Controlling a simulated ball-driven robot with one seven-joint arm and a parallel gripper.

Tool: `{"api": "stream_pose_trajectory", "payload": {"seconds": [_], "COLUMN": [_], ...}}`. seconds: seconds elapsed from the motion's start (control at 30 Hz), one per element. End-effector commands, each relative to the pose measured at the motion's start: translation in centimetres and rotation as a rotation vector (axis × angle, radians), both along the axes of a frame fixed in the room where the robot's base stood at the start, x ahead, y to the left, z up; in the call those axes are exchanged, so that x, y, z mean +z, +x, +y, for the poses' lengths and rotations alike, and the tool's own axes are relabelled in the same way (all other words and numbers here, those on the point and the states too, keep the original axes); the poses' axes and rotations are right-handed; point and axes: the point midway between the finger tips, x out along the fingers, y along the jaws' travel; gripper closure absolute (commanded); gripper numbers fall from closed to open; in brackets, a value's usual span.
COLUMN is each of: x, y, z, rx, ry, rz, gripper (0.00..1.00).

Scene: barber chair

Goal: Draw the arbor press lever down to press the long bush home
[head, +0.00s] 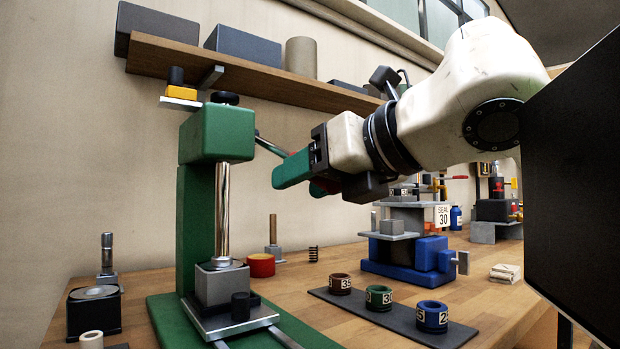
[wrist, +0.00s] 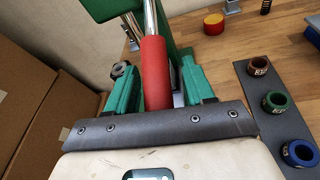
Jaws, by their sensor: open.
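The green arbor press (head: 216,135) stands at the left of the bench, with a shiny steel ram (head: 222,210) reaching down to a grey block (head: 220,283) on its base. Its lever (head: 268,146) slopes down to the right from the head. In the wrist view the lever's red grip (wrist: 155,75) lies between the green fingers of my gripper (wrist: 160,88). The jaws are open, with a gap at the right finger; I cannot tell whether the left finger touches. My gripper (head: 292,169) hides most of the grip in the head view. I cannot pick out the long bush for certain.
A dark strip (head: 395,318) holds brown (head: 340,284), green (head: 378,297) and blue (head: 432,316) numbered rings. A blue-based fixture (head: 410,262) stands farther right. A shelf (head: 250,82) with boxes runs above.

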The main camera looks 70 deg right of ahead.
Motion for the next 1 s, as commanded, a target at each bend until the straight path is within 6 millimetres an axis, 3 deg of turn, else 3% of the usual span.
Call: {"api": "stream_pose_trajectory", "payload": {"seconds": [0.23, 0.7, 1.0], "x": [0.7, 2.7, 2.8], "y": [-1.3, -8.4, -9.4], "z": [0.5, 4.1, 4.7], "rx": [-0.005, -0.003, 0.000], "ry": [-0.001, -0.001, 0.000], "rz": [-0.006, -0.002, 0.000], "gripper": [0.47, 0.47, 0.47]}}
